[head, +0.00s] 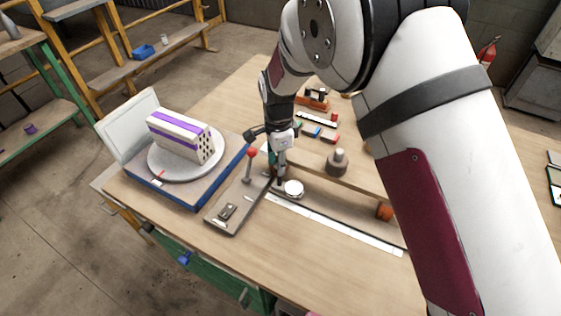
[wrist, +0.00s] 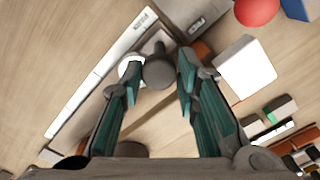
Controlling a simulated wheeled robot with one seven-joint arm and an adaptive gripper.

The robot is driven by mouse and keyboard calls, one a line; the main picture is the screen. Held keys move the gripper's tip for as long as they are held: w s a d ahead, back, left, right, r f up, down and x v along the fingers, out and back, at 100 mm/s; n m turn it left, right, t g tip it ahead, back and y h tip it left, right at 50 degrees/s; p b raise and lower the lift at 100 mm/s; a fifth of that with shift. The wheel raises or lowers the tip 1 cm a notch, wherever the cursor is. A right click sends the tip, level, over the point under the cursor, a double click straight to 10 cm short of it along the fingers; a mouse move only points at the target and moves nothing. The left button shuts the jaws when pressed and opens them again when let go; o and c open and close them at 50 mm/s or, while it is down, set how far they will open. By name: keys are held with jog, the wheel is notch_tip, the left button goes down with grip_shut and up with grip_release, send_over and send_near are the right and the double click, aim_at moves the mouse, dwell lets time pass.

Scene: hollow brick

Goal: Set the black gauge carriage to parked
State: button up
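The gauge carriage shows in the wrist view as a dark round knob (wrist: 159,71) with a pale disc partly visible beside it. In the head view its white round dial (head: 293,188) sits at the left end of a long rail with a white scale strip (head: 340,229). My gripper (wrist: 158,72) is open, with its two teal-padded fingers apart on either side of the knob. In the head view my gripper (head: 279,172) points down just left of the dial and hides part of the carriage. I cannot tell whether a finger touches the knob.
A grey plate (head: 232,207) with a red-ball lever (head: 250,153) stands left of the rail. Behind it, a striped hollow brick (head: 180,138) rests on a round turntable (head: 160,165). A grey knobbed weight (head: 337,161) stands right. The front table strip is clear.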

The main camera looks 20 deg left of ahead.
jog(key=o, duration=0.3)
jog(key=shift+a, duration=0.3)
jog(key=shift+d, duration=0.1)
jog(key=shift+r, duration=0.1)
notch_tip(320, 180, up, 12)
dwell(0.3)
